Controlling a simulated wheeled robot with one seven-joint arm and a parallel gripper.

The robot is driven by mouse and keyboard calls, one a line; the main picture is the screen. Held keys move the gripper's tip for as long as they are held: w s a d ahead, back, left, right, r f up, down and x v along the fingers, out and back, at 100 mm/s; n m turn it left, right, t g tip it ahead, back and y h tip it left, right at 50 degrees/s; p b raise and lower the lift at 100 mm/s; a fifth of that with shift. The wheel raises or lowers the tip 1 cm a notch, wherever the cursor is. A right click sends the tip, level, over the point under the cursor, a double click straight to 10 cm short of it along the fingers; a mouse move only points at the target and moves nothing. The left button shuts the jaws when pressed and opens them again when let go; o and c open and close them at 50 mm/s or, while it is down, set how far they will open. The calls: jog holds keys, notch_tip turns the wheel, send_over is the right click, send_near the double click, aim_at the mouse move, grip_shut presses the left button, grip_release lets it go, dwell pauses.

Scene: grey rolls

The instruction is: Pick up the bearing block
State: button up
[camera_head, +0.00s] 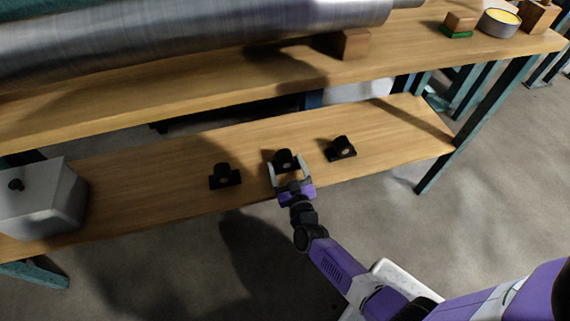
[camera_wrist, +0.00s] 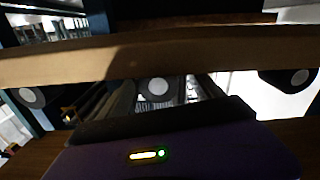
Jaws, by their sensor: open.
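Three black bearing blocks stand in a row on the lower wooden shelf (camera_head: 150,184): a left one (camera_head: 224,176), a middle one (camera_head: 285,158) and a right one (camera_head: 341,148). My gripper (camera_head: 288,163) is open at the middle block, with one pale finger on each side of it. Whether the fingers touch it I cannot tell. The wrist view shows the middle block's round grey face (camera_wrist: 158,87) ahead, centred. Another grey round face shows at the left (camera_wrist: 30,97) and one at the right (camera_wrist: 299,77). My gripper's dark body hides the lower middle of that view.
The upper wooden shelf (camera_head: 200,95) runs above and behind, carrying a large metal roll (camera_head: 180,40) and a wooden wedge (camera_head: 352,44). A grey box (camera_head: 50,200) with a black knob sits at the left of the lower shelf. The shelf's right end is clear.

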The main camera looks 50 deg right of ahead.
aim_at(282, 151)
jog(key=shift+b+x, duration=1.2)
jog(key=shift+x, duration=1.5)
jog(key=shift+s+d, duration=0.1)
grip_shut()
jog(key=shift+r, duration=0.15)
